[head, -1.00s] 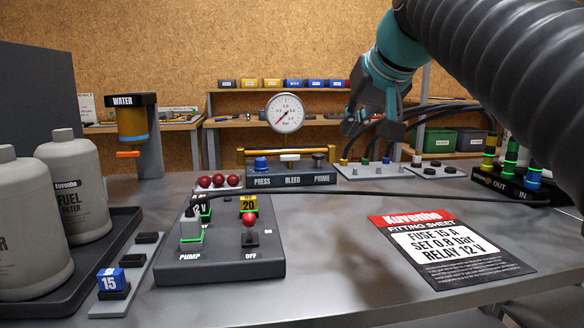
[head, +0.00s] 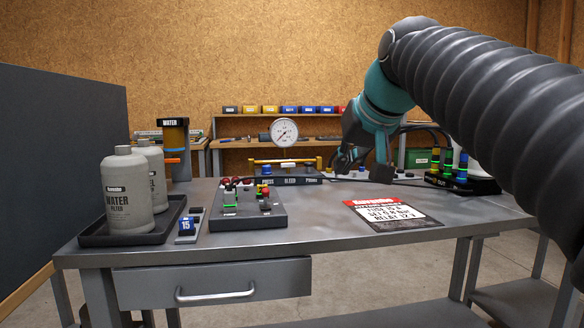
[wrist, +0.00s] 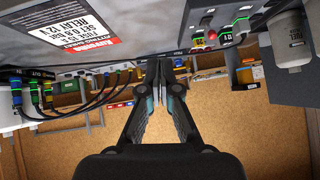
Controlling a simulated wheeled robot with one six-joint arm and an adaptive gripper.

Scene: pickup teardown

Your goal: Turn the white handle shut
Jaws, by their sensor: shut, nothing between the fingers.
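The white handle (head: 288,165) is small and sits above the BLEED label on the dark block (head: 290,180) at the back of the bench. It seems to lie crosswise, but it is too small to be sure. A brass-coloured pipe (head: 264,162) runs behind the block. My gripper (head: 363,171) is to the right of the block, apart from the handle, pointing down over the back of the bench. In the wrist view, where the bench is upside down, my gripper's fingers (wrist: 160,66) are together and empty. I cannot make out the handle there.
A round gauge (head: 284,132) stands behind the block. A black switch box (head: 250,218), a fitting sheet (head: 393,215) and a tray (head: 128,237) with grey filters share the bench (head: 330,250). Coloured hose connectors (head: 448,170) stand at the right.

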